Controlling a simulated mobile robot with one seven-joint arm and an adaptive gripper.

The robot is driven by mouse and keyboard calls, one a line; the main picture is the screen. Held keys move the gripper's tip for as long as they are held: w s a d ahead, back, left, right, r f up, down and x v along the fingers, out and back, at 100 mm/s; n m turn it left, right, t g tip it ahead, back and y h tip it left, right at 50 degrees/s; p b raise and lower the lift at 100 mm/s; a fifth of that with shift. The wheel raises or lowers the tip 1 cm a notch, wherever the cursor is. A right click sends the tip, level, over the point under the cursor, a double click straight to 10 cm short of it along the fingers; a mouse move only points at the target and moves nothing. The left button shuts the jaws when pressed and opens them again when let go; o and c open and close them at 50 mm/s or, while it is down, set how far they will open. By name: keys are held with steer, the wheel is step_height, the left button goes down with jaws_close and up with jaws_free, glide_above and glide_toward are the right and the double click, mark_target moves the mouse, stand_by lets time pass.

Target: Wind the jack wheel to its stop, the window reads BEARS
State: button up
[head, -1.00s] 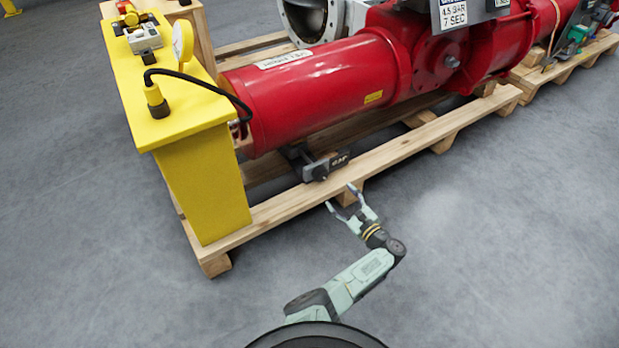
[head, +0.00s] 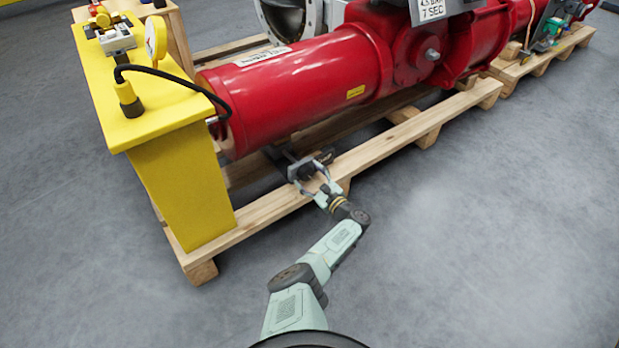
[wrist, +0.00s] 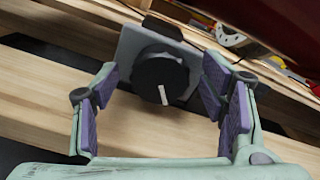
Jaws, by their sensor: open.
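The jack (head: 299,170) sits on the pallet under the red actuator cylinder (head: 300,88). In the wrist view its black round wheel (wrist: 160,77) faces me, with a pale bar-like mark on it, in front of a grey plate (wrist: 130,48). My gripper (head: 311,185) is open at the jack. In the wrist view my gripper (wrist: 158,90) has its purple-padded fingers on the left and right of the wheel, with gaps on both sides. I cannot read any window text; the head view is too small and the wrist view shows none.
A yellow stand (head: 185,180) with a gauge (head: 156,40) and black cable is at left. The wooden pallet (head: 265,208) runs under the actuator. Tools (head: 556,28) lie at the far right. The grey floor in front of the pallet is clear.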

steer(key=shift+c, duration=0.2)
steer(key=c, duration=1.1)
steer(key=shift+d+m+p, duration=0.1)
steer(key=shift+m+p, duration=0.2)
steer(key=shift+r+m+p, duration=0.1)
steer(key=shift+m+p, duration=0.5)
steer(key=shift+m, duration=0.3)
steer(key=shift+m+p, duration=0.65)
steer(key=shift+m, duration=1.15)
steer(key=shift+d, duration=0.1)
steer(key=o, duration=1.1)
steer(key=shift+w, duration=0.1)
